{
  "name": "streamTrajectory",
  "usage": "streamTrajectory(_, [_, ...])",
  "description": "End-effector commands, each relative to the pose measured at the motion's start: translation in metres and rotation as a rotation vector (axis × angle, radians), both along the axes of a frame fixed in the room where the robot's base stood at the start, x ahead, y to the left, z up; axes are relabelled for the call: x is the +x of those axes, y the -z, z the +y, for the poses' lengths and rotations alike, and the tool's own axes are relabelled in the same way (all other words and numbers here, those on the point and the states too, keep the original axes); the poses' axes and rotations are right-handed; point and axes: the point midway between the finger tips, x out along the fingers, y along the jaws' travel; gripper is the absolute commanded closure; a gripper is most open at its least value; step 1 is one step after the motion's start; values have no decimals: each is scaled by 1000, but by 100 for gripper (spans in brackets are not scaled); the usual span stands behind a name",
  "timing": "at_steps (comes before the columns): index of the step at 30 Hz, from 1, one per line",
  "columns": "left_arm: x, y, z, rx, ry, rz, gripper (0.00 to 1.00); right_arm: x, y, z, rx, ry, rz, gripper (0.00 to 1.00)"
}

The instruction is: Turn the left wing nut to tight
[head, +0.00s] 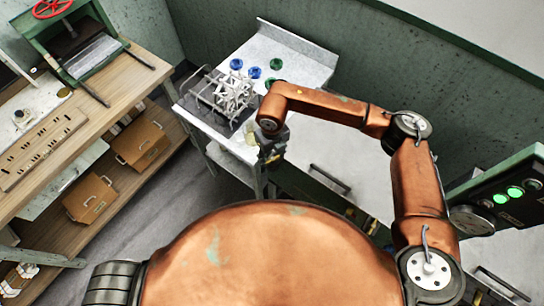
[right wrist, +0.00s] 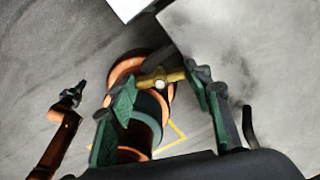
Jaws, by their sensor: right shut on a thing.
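My right gripper (head: 272,152) is at the near edge of the pale metal bench in the head view, under the end of my copper arm. The wing nut lies crosswise between the fingertips. In the head view I cannot pick out the wing nut, and its tightness does not show. My left gripper (right wrist: 72,95) shows small and dark at the left of the right wrist view; its jaws are unclear.
A wire rack (head: 205,97) with a white lattice bundle (head: 234,90) stands on the bench, near blue (head: 236,63) and green (head: 276,64) round pieces. A wooden workbench (head: 125,82) stands at left. A panel with green lights (head: 515,191) is at right.

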Motion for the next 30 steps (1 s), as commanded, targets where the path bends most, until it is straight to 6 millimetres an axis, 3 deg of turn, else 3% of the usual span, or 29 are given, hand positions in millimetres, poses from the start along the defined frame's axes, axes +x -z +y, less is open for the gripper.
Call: streamTrajectory(30, [-4, 6, 0, 1, -1, 5, 100, -1, -1, 0, -2, 944, 1, 78])
